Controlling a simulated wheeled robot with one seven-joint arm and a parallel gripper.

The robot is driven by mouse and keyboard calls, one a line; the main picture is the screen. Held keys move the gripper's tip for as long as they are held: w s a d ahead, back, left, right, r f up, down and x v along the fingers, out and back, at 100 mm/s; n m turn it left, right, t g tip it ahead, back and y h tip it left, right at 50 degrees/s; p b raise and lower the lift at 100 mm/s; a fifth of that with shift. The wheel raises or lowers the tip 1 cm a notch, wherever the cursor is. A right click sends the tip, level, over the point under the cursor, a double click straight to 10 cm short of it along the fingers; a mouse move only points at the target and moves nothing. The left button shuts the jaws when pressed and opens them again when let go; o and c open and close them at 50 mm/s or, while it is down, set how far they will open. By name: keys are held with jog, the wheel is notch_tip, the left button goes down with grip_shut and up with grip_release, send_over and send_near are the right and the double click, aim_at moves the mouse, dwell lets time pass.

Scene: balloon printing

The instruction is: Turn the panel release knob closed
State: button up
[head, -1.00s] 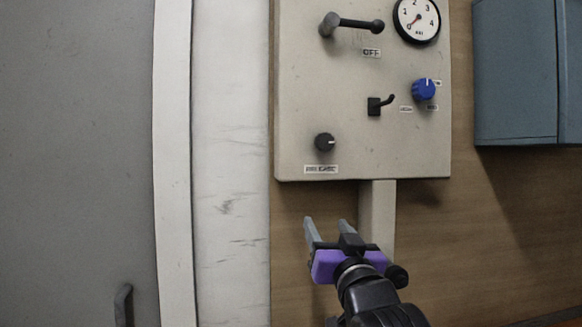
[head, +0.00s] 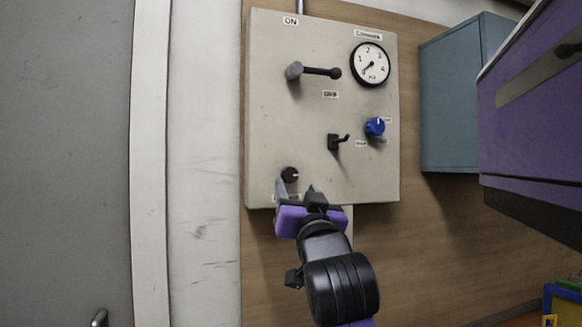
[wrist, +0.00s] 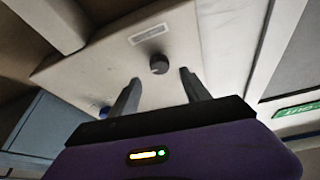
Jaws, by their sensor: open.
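The black release knob (head: 289,174) is at the lower left of the beige panel (head: 300,130). Its label is mostly hidden behind my gripper in the head view. My gripper (head: 295,188) is open and empty, with its fingers at the panel's lower edge, just below the knob. In the wrist view the knob (wrist: 159,65) sits beyond and between the two open fingertips (wrist: 160,76), apart from both. A white label (wrist: 148,34) is beside it.
The panel also bears a lever (head: 315,71), a gauge (head: 370,64), a small black switch (head: 337,141) and a blue knob (head: 375,126). A blue-grey cabinet (head: 455,95) and a purple cabinet (head: 535,110) stand to the right. A grey door (head: 65,150) is at left.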

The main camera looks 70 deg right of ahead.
aim_at(291, 176)
jog(key=shift+w+d+r+p, duration=0.25)
jog(key=shift+d+r+p, duration=0.2)
jog(key=shift+p, duration=1.45)
jog(key=shift+f+p+x, duration=0.1)
jog(key=shift+p+x, duration=0.2)
jog(key=shift+x, duration=0.95)
jog(key=shift+f+p+x, duration=0.15)
jog(key=shift+p+x, duration=0.15)
jog(key=shift+x, duration=0.95)
jog(key=shift+w, duration=0.1)
grip_shut()
jog(key=shift+d, duration=0.1)
